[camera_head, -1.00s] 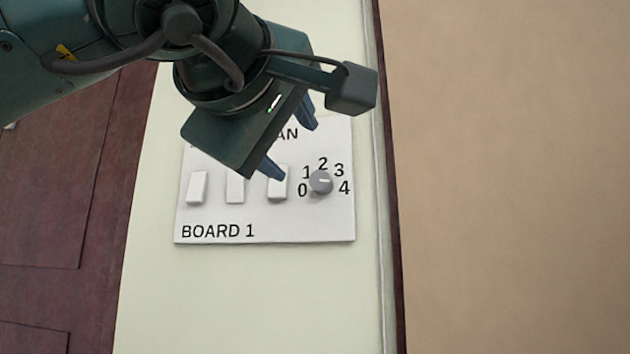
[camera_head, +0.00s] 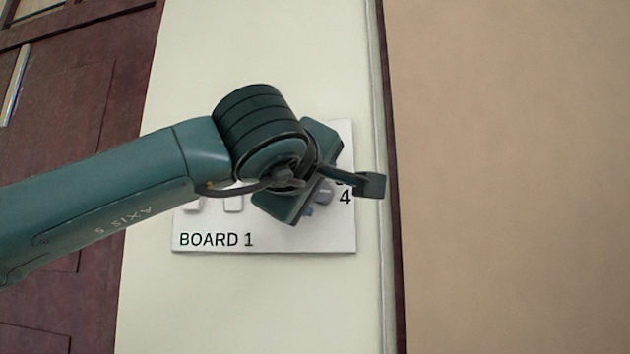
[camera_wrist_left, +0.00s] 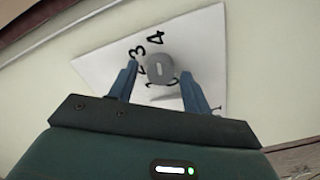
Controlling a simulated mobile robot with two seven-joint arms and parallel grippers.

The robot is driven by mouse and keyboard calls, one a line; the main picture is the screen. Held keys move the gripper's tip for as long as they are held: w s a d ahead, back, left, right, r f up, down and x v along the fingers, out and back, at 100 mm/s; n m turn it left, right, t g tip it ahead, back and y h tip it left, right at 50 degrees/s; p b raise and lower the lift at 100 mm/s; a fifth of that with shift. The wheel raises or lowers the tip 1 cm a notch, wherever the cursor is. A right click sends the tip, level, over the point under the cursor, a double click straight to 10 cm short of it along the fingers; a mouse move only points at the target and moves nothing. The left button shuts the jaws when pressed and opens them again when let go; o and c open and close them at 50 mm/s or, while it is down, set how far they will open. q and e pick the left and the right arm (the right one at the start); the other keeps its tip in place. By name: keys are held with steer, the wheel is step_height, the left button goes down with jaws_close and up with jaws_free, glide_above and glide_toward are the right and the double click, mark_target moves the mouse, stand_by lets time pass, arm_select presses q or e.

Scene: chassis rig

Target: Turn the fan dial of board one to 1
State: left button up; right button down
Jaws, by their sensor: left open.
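The fan dial (camera_wrist_left: 161,68), a round grey knob with a pale line, sits on the white board one (camera_head: 215,241). In the head view the dial (camera_head: 324,192) is partly hidden by my left gripper (camera_head: 307,210). In the left wrist view my left gripper (camera_wrist_left: 158,70) is open, its blue fingers on either side of the dial, with gaps showing. The pale line runs roughly toward and away from the 4; which end points is unclear. The 3 and 4 read clearly; the lower numerals are partly covered. My right gripper is not in view.
White rocker switches (camera_head: 233,203) sit left of the dial, one hidden behind my gripper. The board is on a pale wall panel (camera_head: 250,300), with a dark vertical edge (camera_head: 392,200) to the right. A dark red panelled surface (camera_head: 60,250) lies left.

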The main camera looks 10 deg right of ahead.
arm_select(q)
steer(key=c, duration=1)
